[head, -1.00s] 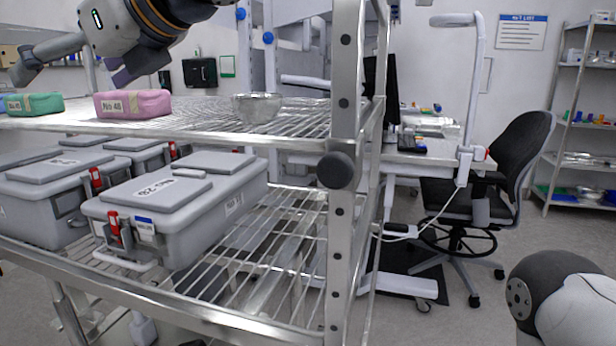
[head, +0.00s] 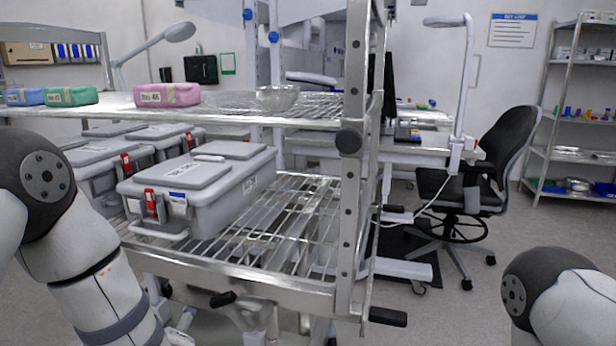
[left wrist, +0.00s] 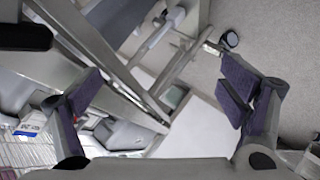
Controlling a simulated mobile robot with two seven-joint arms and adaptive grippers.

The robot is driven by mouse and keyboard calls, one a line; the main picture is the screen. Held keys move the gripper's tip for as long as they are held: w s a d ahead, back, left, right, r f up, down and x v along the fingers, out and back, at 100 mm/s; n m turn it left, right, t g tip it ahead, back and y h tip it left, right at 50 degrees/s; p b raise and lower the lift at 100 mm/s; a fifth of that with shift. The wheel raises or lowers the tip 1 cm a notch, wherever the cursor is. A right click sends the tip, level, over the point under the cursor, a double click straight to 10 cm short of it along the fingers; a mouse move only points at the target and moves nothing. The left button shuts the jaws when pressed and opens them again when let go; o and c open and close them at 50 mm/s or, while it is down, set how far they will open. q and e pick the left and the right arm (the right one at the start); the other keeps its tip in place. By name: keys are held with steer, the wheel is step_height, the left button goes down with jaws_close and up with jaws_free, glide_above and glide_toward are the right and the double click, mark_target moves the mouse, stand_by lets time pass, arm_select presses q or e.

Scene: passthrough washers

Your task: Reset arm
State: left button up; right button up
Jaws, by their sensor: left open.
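My left arm enters the head view at the lower left, folded down in front of the rack; its gripper is outside that view. In the left wrist view my left gripper (left wrist: 165,100) is open, its two purple-padded fingers wide apart with nothing between them. Beyond the fingers are rack bars and the floor. Only a white and dark link of my right arm shows at the lower right of the head view; the right gripper is not in view.
A wire rack (head: 345,250) stands close in front. Grey lidded boxes (head: 205,190) sit on its lower shelf.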

arm_select(q)
steer(key=s+d+f+m+g+h, duration=0.3)
steer(key=s+f+m, duration=0.4)
steer(key=s+f, duration=0.55)
steer(key=s+f+m+g+h, duration=0.2)
steer(key=s+m+g, duration=0.5)
steer(key=s, duration=1.8)
steer(key=shift+s+m+g, duration=0.3)
steer(key=shift+s+g, duration=0.1)
steer(key=shift+g, duration=0.5)
